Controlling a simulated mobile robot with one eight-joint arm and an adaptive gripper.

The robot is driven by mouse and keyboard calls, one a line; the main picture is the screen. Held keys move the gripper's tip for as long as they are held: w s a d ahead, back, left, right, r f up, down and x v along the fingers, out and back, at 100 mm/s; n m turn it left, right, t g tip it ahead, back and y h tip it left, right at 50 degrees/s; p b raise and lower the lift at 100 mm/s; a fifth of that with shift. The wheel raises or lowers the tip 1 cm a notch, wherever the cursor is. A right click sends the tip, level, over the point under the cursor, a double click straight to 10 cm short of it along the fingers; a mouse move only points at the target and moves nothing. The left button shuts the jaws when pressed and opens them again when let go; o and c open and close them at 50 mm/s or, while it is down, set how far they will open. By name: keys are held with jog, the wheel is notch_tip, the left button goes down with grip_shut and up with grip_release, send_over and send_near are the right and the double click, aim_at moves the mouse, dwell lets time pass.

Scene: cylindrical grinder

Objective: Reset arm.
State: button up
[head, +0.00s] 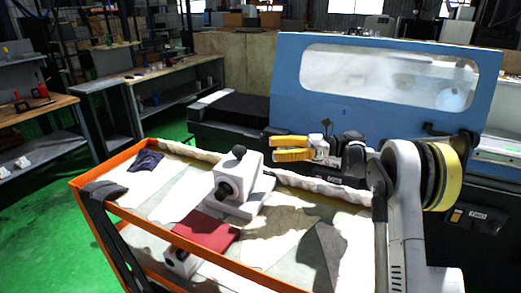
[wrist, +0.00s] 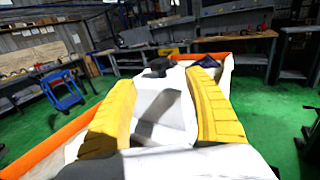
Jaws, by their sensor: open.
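My arm (head: 400,200) rises at the right of the head view and reaches left over the orange-edged cart (head: 85,183). My gripper (head: 290,149) has yellow fingers and points left above the cart's far edge. In the wrist view the two yellow fingers (wrist: 165,110) stand apart, with nothing held between them. A white block-shaped device with black knobs (head: 237,177) stands on the cart, left of and below my gripper. In the wrist view the white device (wrist: 165,103) shows beyond and between the fingers, apparently not gripped.
A dark red cloth or book (head: 206,231) and a dark blue cloth (head: 146,161) lie on the cart. The blue grinder cover (head: 390,126) with a window stands behind my arm. Workbenches (head: 36,111) line the left, with open green floor (head: 60,215) between.

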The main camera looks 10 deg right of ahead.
jog(key=shift+d, duration=0.35)
